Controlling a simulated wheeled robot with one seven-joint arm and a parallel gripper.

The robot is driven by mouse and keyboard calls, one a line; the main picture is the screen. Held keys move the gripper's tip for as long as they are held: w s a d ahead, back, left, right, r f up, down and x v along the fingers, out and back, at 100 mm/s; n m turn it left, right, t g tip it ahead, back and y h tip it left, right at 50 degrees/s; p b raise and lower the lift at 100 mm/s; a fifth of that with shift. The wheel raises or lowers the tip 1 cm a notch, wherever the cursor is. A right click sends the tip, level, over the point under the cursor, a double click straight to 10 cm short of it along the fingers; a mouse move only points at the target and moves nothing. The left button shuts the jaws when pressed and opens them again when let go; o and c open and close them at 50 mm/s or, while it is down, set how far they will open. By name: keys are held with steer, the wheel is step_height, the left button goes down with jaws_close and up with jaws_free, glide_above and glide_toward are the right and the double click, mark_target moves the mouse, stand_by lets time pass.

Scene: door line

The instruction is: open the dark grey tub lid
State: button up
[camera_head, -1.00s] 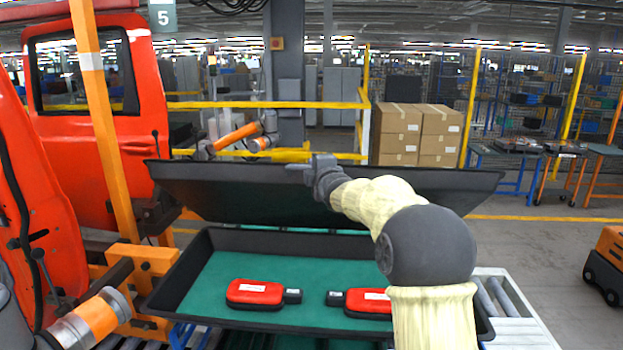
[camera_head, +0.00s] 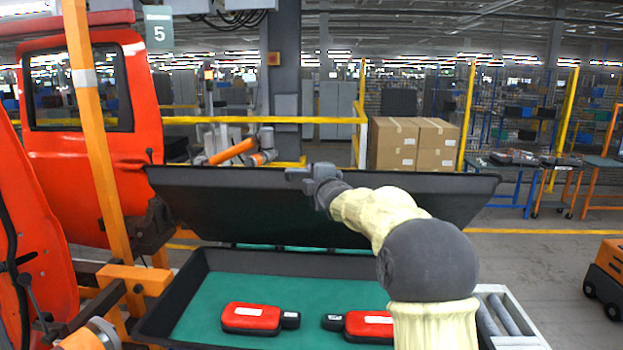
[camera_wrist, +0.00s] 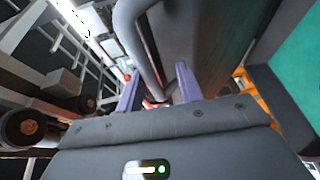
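The dark grey tub lid (camera_head: 400,203) stands tilted up behind the tub, its broad dark face towards me. The open black tub (camera_head: 196,279) has a green floor in front of it. My gripper (camera_head: 312,174) is at the lid's top edge, left of its middle. In the wrist view, my gripper's two fingers (camera_wrist: 158,88) stand apart, with a grey curved bar (camera_wrist: 152,45) reaching down between them. I cannot tell whether they touch it. The lid's dark surface (camera_wrist: 215,45) lies close to the right finger.
Two red cases lie in the tub, one left (camera_head: 252,318) and one right (camera_head: 366,326). An orange post (camera_head: 100,130) and red vehicle cab (camera_head: 140,130) stand at left. Cardboard boxes (camera_head: 412,144) and a yellow rail (camera_head: 265,120) are behind. Open floor shows at right.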

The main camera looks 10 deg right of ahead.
steer(key=s+d+b, duration=0.2)
steer(key=s+b, duration=0.4)
steer(key=s, duration=1.1)
steer(key=shift+d+r, duration=0.3)
steer(key=shift+r, duration=0.1)
steer(key=shift+f, duration=0.1)
